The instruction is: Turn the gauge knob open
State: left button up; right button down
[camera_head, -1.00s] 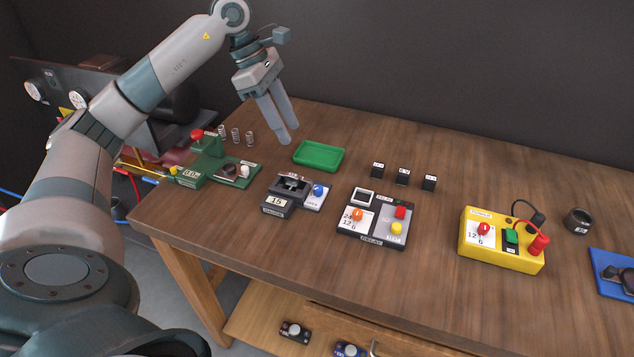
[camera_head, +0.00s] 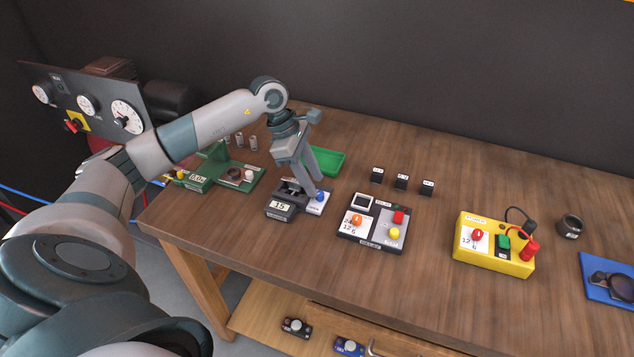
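A gauge panel (camera_head: 58,92) with several round white dials stands at the far left. A red knob (camera_head: 73,125) sits on a yellow plate on it. On the bench, a small grey unit (camera_head: 283,207) reads 15 and has a blue knob (camera_head: 320,195) on its right side. I cannot tell for sure which knob is the gauge knob. My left gripper (camera_head: 317,184) points down over the grey unit, its fingertips close to the blue knob. The fingers are near each other; contact and opening are unclear. My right gripper is out of view.
A green unit (camera_head: 216,181) stands left of the grey one, a green tray (camera_head: 332,158) behind. A black panel with coloured knobs (camera_head: 371,228) and a yellow box (camera_head: 493,245) stand to the right. Bare bench (camera_head: 500,190) lies behind the yellow box.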

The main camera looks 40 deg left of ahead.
aim_at(320, 193)
pick_arm(q)
jog(key=shift+p+x, duration=0.45)
jog(key=shift+x, duration=1.3)
grip_shut()
jog(key=n+b, duration=0.1)
jog(key=b, duration=0.1)
jog(key=n+t+b, duration=0.1)
jog(key=n+b, duration=0.1)
jog(key=shift+s+f+y, duration=0.15)
jog(key=shift+f+y, duration=0.1)
jog(key=shift+y, duration=0.05)
jog(key=n+b, duration=0.2)
jog(key=shift+r+n+t+y, duration=0.1)
jog(key=shift+n+t+y, duration=0.2)
jog(key=shift+t, duration=0.1)
jog(key=shift+d+r+n+t+y+b, duration=0.15)
jog(key=shift+n+t+y+b, duration=0.15)
jog(key=shift+n+b, duration=0.55)
